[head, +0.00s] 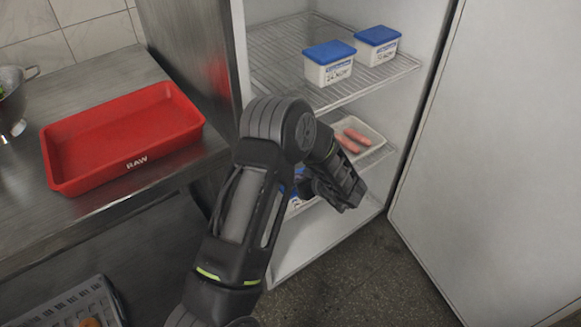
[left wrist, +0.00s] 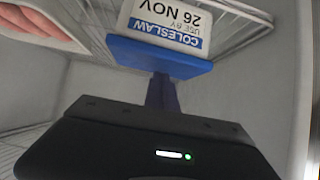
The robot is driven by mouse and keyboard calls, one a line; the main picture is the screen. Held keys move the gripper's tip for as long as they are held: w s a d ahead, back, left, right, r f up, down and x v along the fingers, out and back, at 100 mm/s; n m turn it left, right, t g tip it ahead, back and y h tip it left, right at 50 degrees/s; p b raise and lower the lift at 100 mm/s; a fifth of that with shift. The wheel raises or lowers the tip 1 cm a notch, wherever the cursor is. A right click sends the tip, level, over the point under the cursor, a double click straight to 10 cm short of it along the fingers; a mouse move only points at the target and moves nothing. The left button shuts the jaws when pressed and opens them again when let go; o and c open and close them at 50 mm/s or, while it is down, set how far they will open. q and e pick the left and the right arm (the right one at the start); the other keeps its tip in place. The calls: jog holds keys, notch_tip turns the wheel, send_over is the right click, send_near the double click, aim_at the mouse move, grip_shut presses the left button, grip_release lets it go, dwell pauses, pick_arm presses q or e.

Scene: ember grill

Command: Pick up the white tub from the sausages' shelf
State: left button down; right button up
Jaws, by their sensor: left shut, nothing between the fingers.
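The white tub (left wrist: 165,22) with a blue lid (left wrist: 160,56) shows upside down in the left wrist view, labelled COLESLAW, use by 26 NOV. It stands on the wire shelf with the pink sausages (head: 353,139). In the head view my arm mostly hides it; only bits of the tub (head: 297,206) show. My left gripper (left wrist: 162,80) is shut and empty, its fingers pointing at the lid. I cannot tell whether they touch it. My right gripper is in neither view.
Two more blue-lidded white tubs, left (head: 328,68) and right (head: 377,45), stand on the shelf above. The fridge door (head: 490,150) is open to the right. A red RAW tray (head: 75,185) sits on the steel counter (head: 70,70) at left. A grey crate (head: 75,308) is below.

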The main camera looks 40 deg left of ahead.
pick_arm(q)
jog(key=d, duration=0.1)
jog(key=s+d+f, duration=0.1)
jog(key=shift+d+p, duration=0.3)
jog(key=shift+p, duration=0.1)
jog(key=shift+s+d, duration=0.15)
jog(key=shift+d, duration=0.1)
jog(key=shift+r+p, duration=0.7)
jog(key=shift+p, duration=0.1)
jog(key=shift+a, duration=0.1)
jog(key=shift+w+a+r, duration=0.1)
jog(key=shift+w+r, duration=0.05)
jog(key=shift+w, duration=0.05)
